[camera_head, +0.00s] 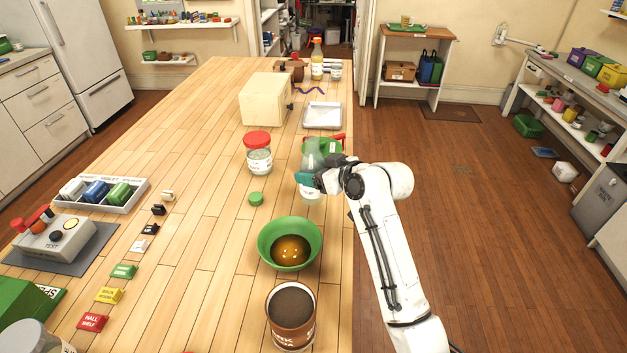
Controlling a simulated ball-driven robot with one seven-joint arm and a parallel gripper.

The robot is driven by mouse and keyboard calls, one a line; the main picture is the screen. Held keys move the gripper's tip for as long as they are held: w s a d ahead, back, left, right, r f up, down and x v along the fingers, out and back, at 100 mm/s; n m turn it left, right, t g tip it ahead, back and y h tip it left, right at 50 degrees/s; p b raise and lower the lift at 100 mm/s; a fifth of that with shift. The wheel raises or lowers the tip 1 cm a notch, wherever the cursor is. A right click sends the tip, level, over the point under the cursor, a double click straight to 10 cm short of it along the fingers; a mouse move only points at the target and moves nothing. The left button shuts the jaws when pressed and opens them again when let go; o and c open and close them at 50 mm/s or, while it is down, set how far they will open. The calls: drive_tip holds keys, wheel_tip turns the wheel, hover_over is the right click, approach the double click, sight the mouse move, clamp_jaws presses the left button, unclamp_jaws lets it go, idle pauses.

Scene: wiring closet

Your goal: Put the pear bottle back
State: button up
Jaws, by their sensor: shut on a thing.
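My gripper (309,180), with teal fingers, is shut on a pale, see-through bottle (313,160) near the table's right edge. A white label shows low on the bottle, below the fingers; I take this to be the pear bottle, but its writing is too small to read. It looks upright. The fingers hide its middle, and I cannot tell whether its base touches the table. A green object with a red part (330,145) is close behind it. A small green lid (256,198) lies on the table to its left.
A red-lidded jar (259,158) stands left of the bottle. A green bowl with brown liquid (289,231) and a brown jar (291,312) stand in front. A metal tray (323,116), a wooden box (266,101) and an orange-topped bottle (317,62) stand farther back. The table's middle is mostly clear.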

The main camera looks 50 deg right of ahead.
drive_tip(key=shift+w+f+p, duration=0.15)
drive_tip(key=shift+f+p, duration=0.15)
drive_tip(key=shift+f, duration=0.65)
drive_tip(key=shift+w+f+p, duration=0.1)
drive_tip(key=shift+f+p, duration=0.15)
drive_tip(key=shift+f, duration=0.65)
drive_tip(key=shift+f, duration=0.15)
drive_tip(key=o, duration=1.1)
drive_tip(key=shift+s+r, duration=0.1)
drive_tip(key=shift+r, duration=0.1)
drive_tip(key=b+v, duration=0.1)
drive_tip(key=v, duration=1)
drive_tip(key=shift+s+r+b, duration=0.15)
drive_tip(key=shift+s+b, duration=0.15)
drive_tip(key=shift+s, duration=0.1)
